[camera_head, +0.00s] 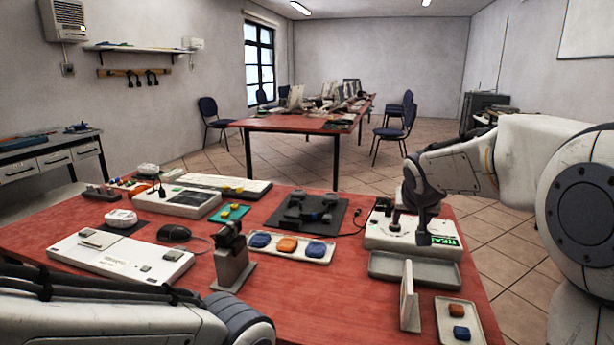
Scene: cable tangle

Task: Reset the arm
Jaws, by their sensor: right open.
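My right arm (462,168) reaches in from the right and bends down at a dark wrist. My right gripper (410,230) is open and points down at the white box (385,240) with a green label at the table's right. Its dark fingers stand apart, over or against the box top; I cannot tell whether they touch it. No held object shows. My left arm (120,315) lies across the lower left corner, with dark cables along it. Its gripper is not visible.
The red table (320,270) holds a long white device (120,262), a mouse (174,233), a grey stand (232,265) and a tray (290,254) of blue and orange pieces. A grey tray (415,270) and an upright panel (409,300) stand near the right arm.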

